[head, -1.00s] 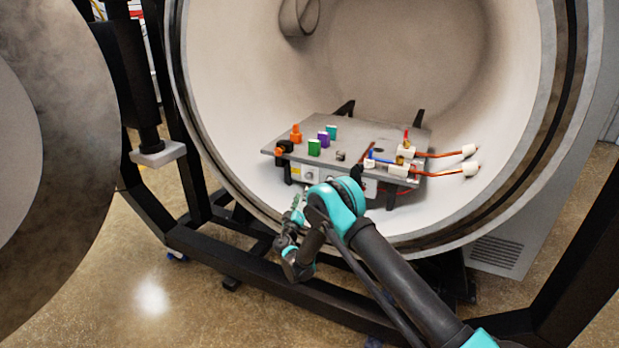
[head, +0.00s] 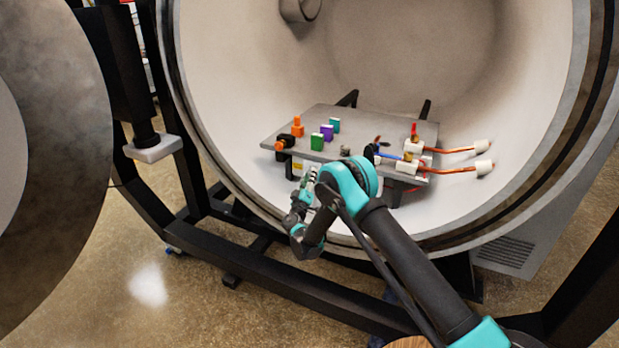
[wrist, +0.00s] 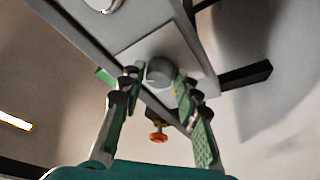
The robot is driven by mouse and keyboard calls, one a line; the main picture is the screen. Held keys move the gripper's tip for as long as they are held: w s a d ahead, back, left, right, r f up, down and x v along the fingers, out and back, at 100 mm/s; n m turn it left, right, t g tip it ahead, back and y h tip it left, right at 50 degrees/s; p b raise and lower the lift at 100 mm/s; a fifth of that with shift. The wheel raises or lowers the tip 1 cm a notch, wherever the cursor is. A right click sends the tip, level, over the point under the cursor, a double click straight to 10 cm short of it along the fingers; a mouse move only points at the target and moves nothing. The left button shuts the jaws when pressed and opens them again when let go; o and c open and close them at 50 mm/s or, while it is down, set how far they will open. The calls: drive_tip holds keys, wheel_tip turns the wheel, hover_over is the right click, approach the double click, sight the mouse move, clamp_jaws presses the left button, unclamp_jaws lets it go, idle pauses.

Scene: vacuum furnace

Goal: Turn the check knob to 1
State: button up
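A round grey knob (wrist: 160,72) on a pale square plate (wrist: 188,50) shows in the wrist view, on the front face of the grey test bench. My gripper (wrist: 158,80) has one finger on each side of this knob, with the tips close to its edges. The fingers are spread; I cannot tell whether either touches. No number or mark on the knob is readable. In the head view my gripper (head: 309,182) is at the bench's front face, and my arm hides most of that face and the knob.
The bench (head: 285,133) stands inside the round furnace chamber. The chamber rim (head: 212,170) lies below my arm. The open door is at left.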

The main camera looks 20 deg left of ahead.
clamp_jaws()
drive_tip(key=shift+n, duration=0.4)
drive_tip(key=n+g, duration=0.1)
drive_tip(key=n, duration=0.3)
drive_tip(key=n+g+y, duration=0.1)
drive_tip(key=n+g, duration=0.1)
drive_tip(key=n, duration=0.3)
drive_tip(key=r+n+g, duration=0.1)
drive_tip(key=n, duration=0.4)
drive_tip(key=shift+s+d+g, duration=0.1)
drive_tip(key=shift+d+g, duration=0.05)
drive_tip(key=shift+g, duration=0.15)
drive_tip(key=shift+f, duration=0.1)
drive_tip(key=o, duration=0.5)
unclamp_jaws()
drive_tip(key=shift+o, duration=0.2)
